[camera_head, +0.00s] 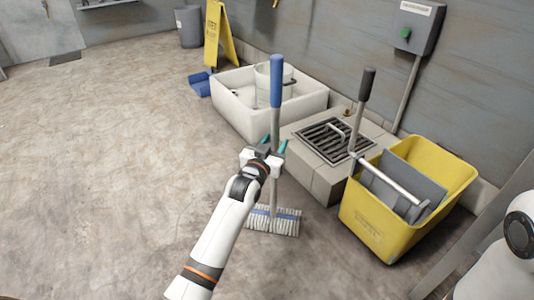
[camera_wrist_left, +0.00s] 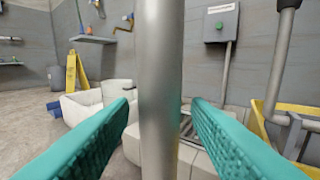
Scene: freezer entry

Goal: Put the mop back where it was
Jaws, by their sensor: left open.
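The mop (camera_head: 276,80) has a blue grip, a grey pole and a pale striped head with a blue band. It stands about upright with its head on the floor, in front of the white basin and the drain block. My left gripper (camera_head: 272,146) is at the middle of the pole. Its teal fingers are open, one on each side of the pole. In the left wrist view the mop's pole (camera_wrist_left: 161,60) passes between the open fingers (camera_wrist_left: 162,105), with gaps on both sides. My right gripper is out of view; only part of that arm shows at the right edge.
A white basin (camera_head: 228,104) and a block with a drain grate (camera_head: 318,131) stand along the wall. The yellow wringer bucket (camera_head: 375,228), with a black-gripped lever (camera_head: 366,84), stands to the right. A yellow sign (camera_head: 220,35) and blue dustpan (camera_head: 200,84) are behind. The left floor is clear.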

